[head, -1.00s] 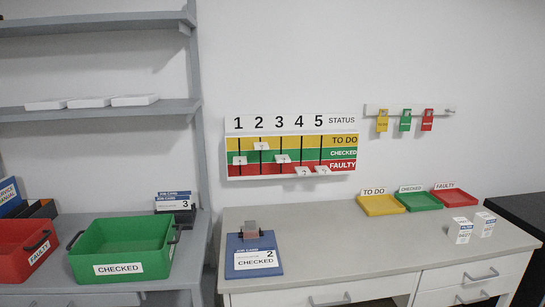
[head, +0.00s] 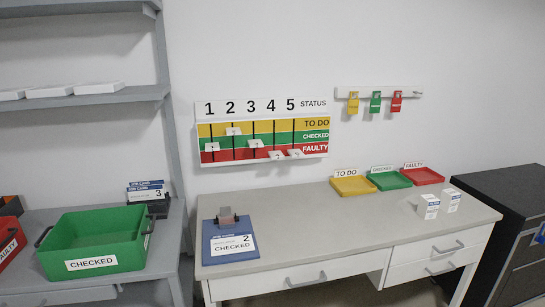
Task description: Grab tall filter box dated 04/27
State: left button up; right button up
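Two small white boxes with blue markings stand on the right end of the desk in the head view. The nearer box (head: 429,206) is at the left and the other box (head: 451,200) stands just behind it to the right. They look like filter boxes, one slightly taller in the picture. Their printed dates are too small to read, so I cannot tell which is dated 04/27. Neither of my grippers shows in this view.
The desk (head: 330,235) has clear room in its middle. A blue clipboard (head: 230,252) lies at its left. Yellow (head: 352,186), green (head: 390,180) and red (head: 423,176) trays line its back. A green bin (head: 95,240) stands on the left shelf. A dark cabinet (head: 505,215) is at right.

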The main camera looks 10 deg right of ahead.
aim_at(428, 206)
jog(key=z, duration=1.45)
jog(key=i+l+u, duration=0.15)
jog(key=u, duration=0.35)
jog(key=i+l+u, duration=0.2)
jog(key=u, duration=0.25)
